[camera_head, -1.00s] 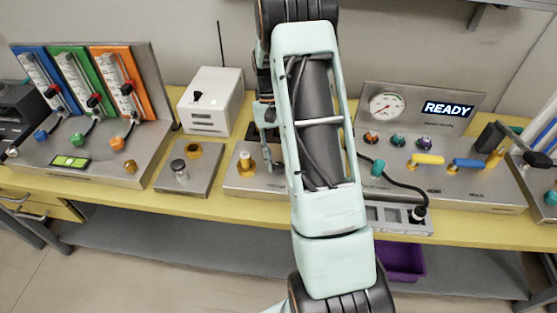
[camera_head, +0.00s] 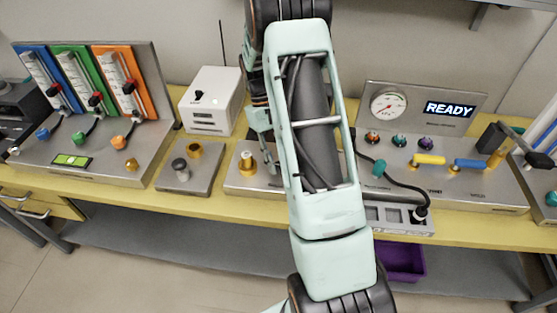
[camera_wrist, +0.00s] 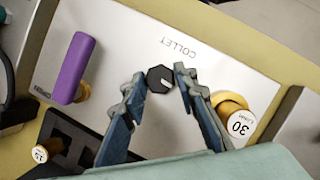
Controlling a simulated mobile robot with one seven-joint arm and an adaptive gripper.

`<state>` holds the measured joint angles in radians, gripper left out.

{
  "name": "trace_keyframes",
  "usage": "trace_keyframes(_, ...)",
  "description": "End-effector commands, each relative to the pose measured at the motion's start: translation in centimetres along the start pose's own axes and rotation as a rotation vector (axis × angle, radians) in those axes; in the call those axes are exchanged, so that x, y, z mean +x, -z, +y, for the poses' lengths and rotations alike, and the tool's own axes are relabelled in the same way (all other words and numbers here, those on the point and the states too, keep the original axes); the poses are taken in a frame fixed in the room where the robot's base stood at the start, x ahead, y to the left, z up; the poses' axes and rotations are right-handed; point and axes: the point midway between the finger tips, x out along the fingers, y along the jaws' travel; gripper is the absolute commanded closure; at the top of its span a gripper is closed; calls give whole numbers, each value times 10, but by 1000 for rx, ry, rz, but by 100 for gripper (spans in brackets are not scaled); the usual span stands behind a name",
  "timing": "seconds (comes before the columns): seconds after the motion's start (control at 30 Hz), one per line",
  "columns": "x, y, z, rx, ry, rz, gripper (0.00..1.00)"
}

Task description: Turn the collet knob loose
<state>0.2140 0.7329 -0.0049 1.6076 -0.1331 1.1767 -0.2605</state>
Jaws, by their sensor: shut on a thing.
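The collet knob (camera_wrist: 160,79) is a small black hexagonal knob with a white line on its face. It sits on a pale metal plate (camera_wrist: 112,47) beside the upside-down word COLLET. In the wrist view my gripper (camera_wrist: 160,76) has one fingertip on each side of the knob and is shut on it. In the head view my arm hides the knob and most of the gripper.
A brass piece marked 30 (camera_wrist: 232,118) stands close beside one finger. A purple lever (camera_wrist: 77,68) rises from the same plate. A black rack (camera_wrist: 70,140) and a smaller brass piece (camera_wrist: 38,153) lie near. A white box (camera_head: 212,100) stands behind.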

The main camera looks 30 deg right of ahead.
Motion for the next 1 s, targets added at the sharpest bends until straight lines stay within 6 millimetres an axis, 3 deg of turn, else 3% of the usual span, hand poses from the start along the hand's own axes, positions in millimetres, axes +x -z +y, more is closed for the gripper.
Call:
trace_keyframes(0.1,0,0,0,1,1,-1,97)
trace_keyframes(0.13,0,0,0,1,1,-1,70)
trace_keyframes(0.27,0,0,0,1,1,-1,55)
trace_keyframes(0.67,-9,1,0,2,0,2,55)
trace_keyframes(1.0,-77,1,0,2,0,3,55)
